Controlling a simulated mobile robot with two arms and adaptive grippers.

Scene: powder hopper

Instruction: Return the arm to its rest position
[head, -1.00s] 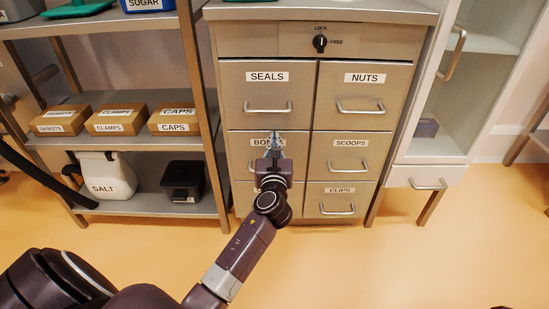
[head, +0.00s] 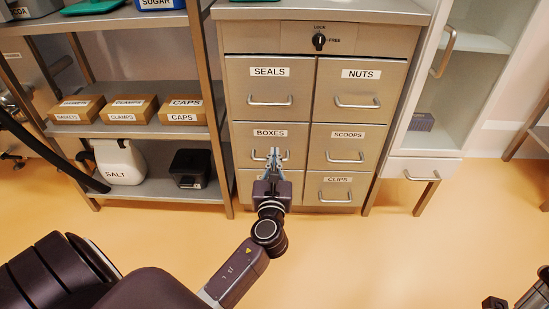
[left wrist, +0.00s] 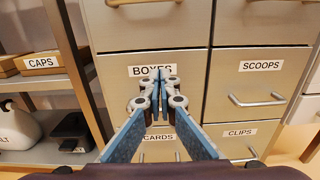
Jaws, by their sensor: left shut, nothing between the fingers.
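My left gripper (head: 272,154) is in front of the grey drawer cabinet, its fingers together and empty. In the head view its tips overlap the handle of the BOXES drawer (head: 240,137); I cannot tell the exact gap. The left wrist view also shows the closed fingers (left wrist: 157,76) over the BOXES drawer front (left wrist: 112,88), hiding its handle. My left arm reaches up from the bottom of the head view. Part of what looks like my right arm shows at the lower right corner, with no fingers visible.
The cabinet drawers, such as SEALS (head: 270,85), NUTS (head: 360,88) and SCOOPS (head: 347,148), look shut. A shelf rack (head: 219,110) stands to the left with boxes and a SALT container (head: 119,162). A white glass cabinet (head: 425,167) stands right. Open floor (head: 400,245) lies in front.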

